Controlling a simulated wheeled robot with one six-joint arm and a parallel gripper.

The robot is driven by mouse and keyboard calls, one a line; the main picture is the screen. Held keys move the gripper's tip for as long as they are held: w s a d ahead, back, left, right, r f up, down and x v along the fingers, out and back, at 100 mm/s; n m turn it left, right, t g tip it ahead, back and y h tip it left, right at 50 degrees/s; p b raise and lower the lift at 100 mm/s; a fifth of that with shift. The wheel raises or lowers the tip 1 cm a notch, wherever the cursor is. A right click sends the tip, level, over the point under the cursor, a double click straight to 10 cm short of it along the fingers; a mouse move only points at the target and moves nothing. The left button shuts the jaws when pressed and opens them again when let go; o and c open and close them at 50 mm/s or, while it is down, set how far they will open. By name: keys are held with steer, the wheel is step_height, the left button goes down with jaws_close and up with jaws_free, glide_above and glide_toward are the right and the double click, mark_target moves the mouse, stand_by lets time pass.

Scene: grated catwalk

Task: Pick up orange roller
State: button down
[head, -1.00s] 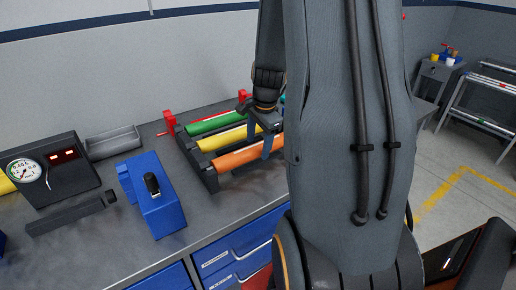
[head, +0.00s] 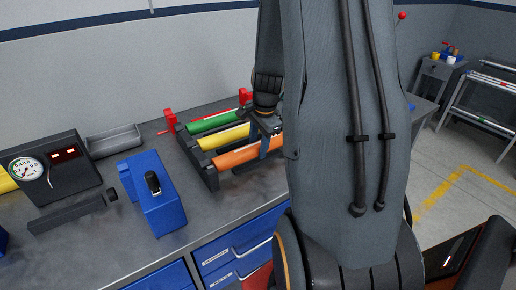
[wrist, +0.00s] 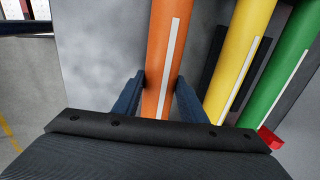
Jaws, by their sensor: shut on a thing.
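The orange roller (head: 240,157) lies on the near side of a dark rack (head: 212,178) on the workbench, with its right part hidden behind my arm. In the wrist view the orange roller (wrist: 164,60), with a pale stripe along it, runs between the two blue fingers of my gripper (wrist: 160,92). My gripper (head: 265,146) is shut on it, one finger on each side. I cannot tell whether the roller is lifted off the rack.
A yellow roller (head: 222,138) and a green roller (head: 212,121) lie beside it on the rack. A blue block with a black knob (head: 160,195), a gauge box (head: 55,172) and a grey tray (head: 113,140) stand to the left. Bare bench lies in front of the rack.

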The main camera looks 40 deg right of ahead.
mark_target(258, 144)
steer(key=shift+r, duration=0.1)
step_height(258, 144, up, 10)
steer(key=shift+f+b, duration=0.25)
steer(key=shift+b, duration=0.75)
steer(key=shift+r, duration=0.2)
stand_by(0.3)
